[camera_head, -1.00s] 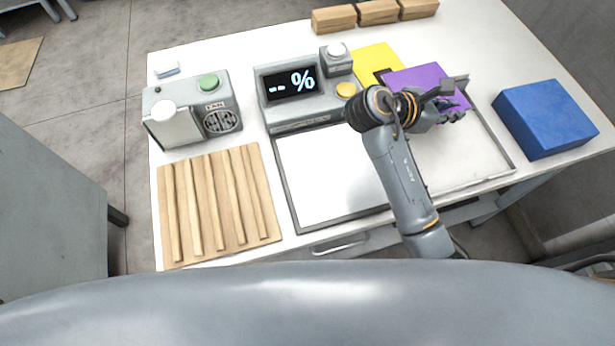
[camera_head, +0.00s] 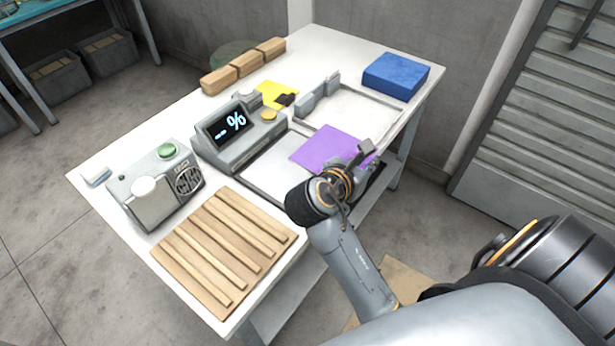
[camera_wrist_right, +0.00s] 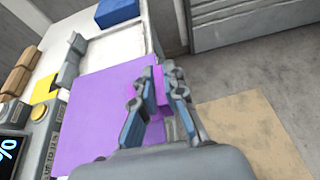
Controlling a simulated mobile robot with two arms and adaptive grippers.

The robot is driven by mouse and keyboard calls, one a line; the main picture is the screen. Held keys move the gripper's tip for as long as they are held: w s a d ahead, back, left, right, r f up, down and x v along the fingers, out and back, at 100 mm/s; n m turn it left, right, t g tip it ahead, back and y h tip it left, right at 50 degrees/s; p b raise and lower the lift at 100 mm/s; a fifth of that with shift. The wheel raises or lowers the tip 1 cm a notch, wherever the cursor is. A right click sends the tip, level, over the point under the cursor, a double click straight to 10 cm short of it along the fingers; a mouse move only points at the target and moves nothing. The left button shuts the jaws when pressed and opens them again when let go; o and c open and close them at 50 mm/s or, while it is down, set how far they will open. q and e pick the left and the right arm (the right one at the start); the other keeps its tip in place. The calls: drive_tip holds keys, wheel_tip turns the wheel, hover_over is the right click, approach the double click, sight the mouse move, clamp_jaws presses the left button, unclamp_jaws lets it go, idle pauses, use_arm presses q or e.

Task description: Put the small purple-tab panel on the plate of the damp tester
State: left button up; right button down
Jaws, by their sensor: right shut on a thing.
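The purple panel (camera_head: 325,147) is flat and thin. My right gripper (camera_head: 364,160) is shut on the panel's purple tab at its near edge; the grip also shows in the right wrist view (camera_wrist_right: 155,95), where the panel (camera_wrist_right: 105,115) spreads to the left of the fingers. The damp tester (camera_head: 240,135) is a grey unit with a lit "-- %" display and an orange button. Its metal plate (camera_head: 262,183) lies in front of it, partly hidden by the panel and my right arm. The panel overhangs the plate's right part; its exact height is unclear. My left gripper is out of view.
A grey-framed tray (camera_head: 350,112) with an upright grey rail lies beyond the panel. A blue block (camera_head: 396,76), yellow panel (camera_head: 276,93) and wooden blocks (camera_head: 243,65) stand farther back. The fan unit (camera_head: 130,195) and slatted wooden rack (camera_head: 225,250) are on the left.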

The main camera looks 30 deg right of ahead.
drive_tip(key=w+f, duration=0.1)
drive_tip(key=w, duration=0.1)
drive_tip(key=w+a+f, duration=0.1)
drive_tip(key=w, duration=0.1)
drive_tip(key=w+a+f, duration=0.1)
drive_tip(key=w, duration=0.1)
drive_tip(key=shift+w+a, duration=0.25)
drive_tip(key=shift+w, duration=0.15)
drive_tip(key=w+f, duration=0.1)
drive_tip(key=w+a+f, duration=0.1)
drive_tip(key=f, duration=0.1)
drive_tip(key=w+f+b, duration=0.1)
drive_tip(key=f, duration=0.1)
drive_tip(key=shift+w+a+f, duration=0.25)
drive_tip(key=shift+w+a, duration=0.1)
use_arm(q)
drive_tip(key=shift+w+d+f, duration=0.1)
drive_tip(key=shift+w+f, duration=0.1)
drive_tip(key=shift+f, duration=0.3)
use_arm(e)
drive_tip(key=shift+w+f, duration=0.15)
drive_tip(key=shift+f, duration=1.6)
drive_tip(key=shift+a+f, duration=0.1)
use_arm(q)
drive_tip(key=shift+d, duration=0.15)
use_arm(e)
drive_tip(key=c, duration=1.4)
unclamp_jaws()
